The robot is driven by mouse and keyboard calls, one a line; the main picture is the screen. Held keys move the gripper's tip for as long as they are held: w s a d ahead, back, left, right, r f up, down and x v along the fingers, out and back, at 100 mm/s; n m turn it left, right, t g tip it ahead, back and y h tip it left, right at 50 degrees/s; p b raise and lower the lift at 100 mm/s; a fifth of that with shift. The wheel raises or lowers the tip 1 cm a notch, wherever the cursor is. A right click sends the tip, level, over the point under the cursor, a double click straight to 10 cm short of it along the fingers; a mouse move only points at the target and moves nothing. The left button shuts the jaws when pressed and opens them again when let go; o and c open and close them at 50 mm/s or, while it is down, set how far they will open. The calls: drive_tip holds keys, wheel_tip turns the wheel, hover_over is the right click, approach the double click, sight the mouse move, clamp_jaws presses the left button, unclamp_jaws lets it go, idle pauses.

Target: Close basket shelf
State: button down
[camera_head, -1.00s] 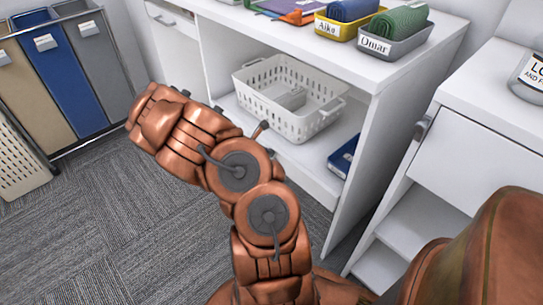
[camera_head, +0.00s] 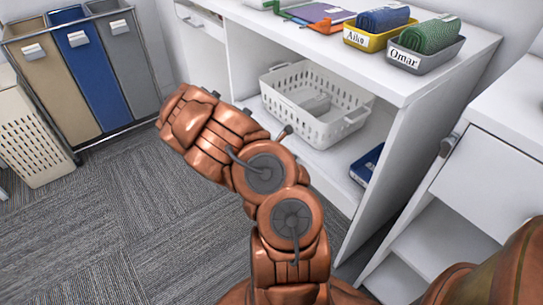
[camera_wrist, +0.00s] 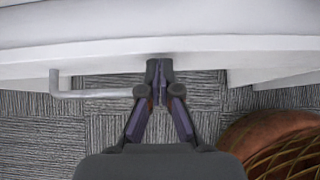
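A white shelf (camera_head: 336,163) in the open white cabinet holds a white perforated basket (camera_head: 347,122) in the head view. How far the shelf stands out from the cabinet is hard to tell, as my arm covers its left front. My gripper (camera_wrist: 159,75) shows only in the wrist view; in the head view its fingers are hidden. Its fingertips are together and hold nothing visible. They are at the edge of a white panel (camera_wrist: 230,52), and I cannot tell if they touch it. A grey bar handle (camera_wrist: 95,93) sticks out left of the fingertips.
A blue box (camera_head: 368,163) lies right of the basket. Trays with rolled towels (camera_head: 425,52) stand on the cabinet top. A white drawer unit (camera_head: 470,185) is at right. Tan, blue and grey bins (camera_head: 93,75) stand at left. The carpet (camera_head: 110,215) between is clear.

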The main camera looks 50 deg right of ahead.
drive_tip(key=w+a+f+p+v, duration=0.1)
drive_tip(key=p+v, duration=0.1)
drive_tip(key=v, duration=1)
drive_tip(key=shift+a+f+p, duration=0.25)
drive_tip(key=shift+a+p, duration=0.1)
drive_tip(key=s+a+r+m+y, duration=0.2)
drive_tip(key=s+a+r+m, duration=0.3)
drive_tip(key=a+r+m, duration=0.55)
drive_tip(key=s+a+r+m+y, duration=0.1)
drive_tip(key=s+a+r+y, duration=0.2)
drive_tip(key=a, duration=0.5)
drive_tip(key=s+a+r+m+y, duration=0.2)
drive_tip(key=s+a, duration=0.4)
drive_tip(key=a, duration=0.2)
drive_tip(key=s+a+r+m+y, duration=0.1)
drive_tip(key=s+a+r+y, duration=0.2)
drive_tip(key=a, duration=0.5)
wheel_tip(320, 180, up, 27)
drive_tip(key=s+p, duration=0.2)
drive_tip(key=p, duration=2.3)
drive_tip(key=shift+a+t+h, duration=0.4)
drive_tip(key=shift+a, duration=0.05)
